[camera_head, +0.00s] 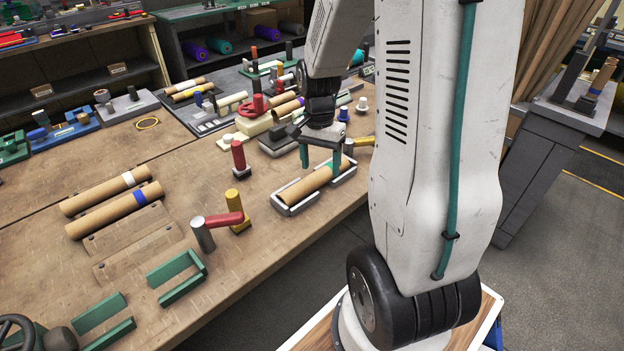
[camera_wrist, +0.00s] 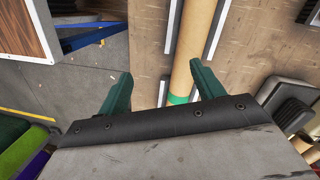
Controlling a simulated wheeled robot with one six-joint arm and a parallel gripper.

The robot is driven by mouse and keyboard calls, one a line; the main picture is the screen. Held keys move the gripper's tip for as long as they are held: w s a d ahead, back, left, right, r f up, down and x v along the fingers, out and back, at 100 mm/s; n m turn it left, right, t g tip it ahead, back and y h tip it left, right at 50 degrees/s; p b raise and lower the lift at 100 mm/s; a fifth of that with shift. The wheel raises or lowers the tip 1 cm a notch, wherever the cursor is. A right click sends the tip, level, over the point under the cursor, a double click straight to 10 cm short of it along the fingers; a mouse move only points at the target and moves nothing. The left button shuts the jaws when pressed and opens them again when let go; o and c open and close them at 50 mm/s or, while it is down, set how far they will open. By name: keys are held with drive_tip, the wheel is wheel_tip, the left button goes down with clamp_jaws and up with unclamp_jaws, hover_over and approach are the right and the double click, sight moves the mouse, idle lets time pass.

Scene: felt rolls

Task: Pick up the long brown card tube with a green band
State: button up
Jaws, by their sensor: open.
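The long brown card tube (camera_head: 303,189) with a green band lies in a shallow grey cradle (camera_head: 284,209) near the table's right edge. In the wrist view the tube (camera_wrist: 191,45) runs up the picture, with its green band (camera_wrist: 178,99) close to my gripper's base. My gripper (camera_head: 321,164) is open and empty, its green fingers pointing down over the banded end. In the wrist view the tube passes between the fingers of my gripper (camera_wrist: 160,84), nearer the right finger. I cannot tell whether the fingertips reach down to the tube's height.
Two other brown tubes, one with a white band (camera_head: 107,190) and one with a blue band (camera_head: 115,209), lie at the left. A red-handled hammer (camera_head: 217,223) and a yellow stand (camera_head: 237,211) are left of the cradle. Several tools crowd the table behind my gripper.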

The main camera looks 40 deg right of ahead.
sight(316, 174)
drive_tip(key=w+m, duration=0.1)
drive_tip(key=w+d, duration=0.1)
drive_tip(key=w+m+t, duration=0.1)
drive_tip(key=shift+d+f+m+h, duration=0.25)
drive_tip(key=shift+d+m+h, duration=0.05)
drive_tip(key=shift+d+h, duration=0.1)
drive_tip(key=shift+w+d+m, duration=0.1)
drive_tip(key=shift+w+m, duration=0.15)
drive_tip(key=shift+m, duration=0.15)
drive_tip(key=shift+f, duration=0.2)
wheel_tip(316, 174, down, 7)
drive_tip(key=shift+w+d+f, duration=0.15)
drive_tip(key=shift+f, duration=0.05)
drive_tip(key=c, duration=1.4)
drive_tip(key=shift+r, duration=0.1)
wheel_tip(316, 174, up, 10)
drive_tip(key=shift+f, duration=0.1)
